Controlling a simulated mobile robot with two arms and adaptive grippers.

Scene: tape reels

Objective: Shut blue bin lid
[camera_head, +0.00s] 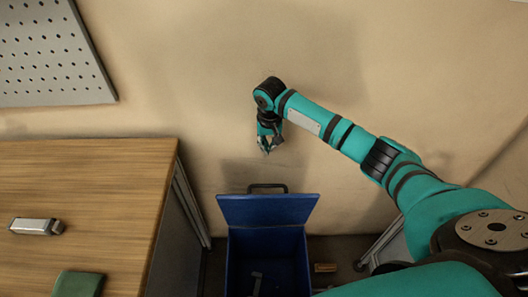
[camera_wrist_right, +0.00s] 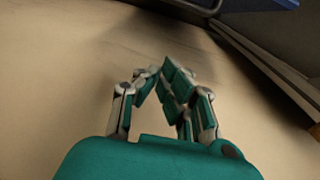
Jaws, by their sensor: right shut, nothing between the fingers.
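The blue bin (camera_head: 268,262) stands on the floor in the head view, below and right of the wooden table. Its lid (camera_head: 267,209) is open, tilted up at the back edge of the bin, with a dark handle (camera_head: 267,187) at its far edge. My right gripper (camera_head: 267,150) is above and behind the lid, near the wall, and apart from it. Its fingers are shut and empty, and they also show in the right wrist view (camera_wrist_right: 165,72). A blue edge (camera_wrist_right: 262,4) at the top of that view looks like part of the bin. My left gripper is out of view.
A wooden table (camera_head: 90,190) at the left bears a silver and white device (camera_head: 35,226) and a green item (camera_head: 78,284). A dark object (camera_head: 257,283) lies inside the bin. A small brown block (camera_head: 325,268) lies on the floor right of it. A pegboard (camera_head: 50,55) hangs at upper left.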

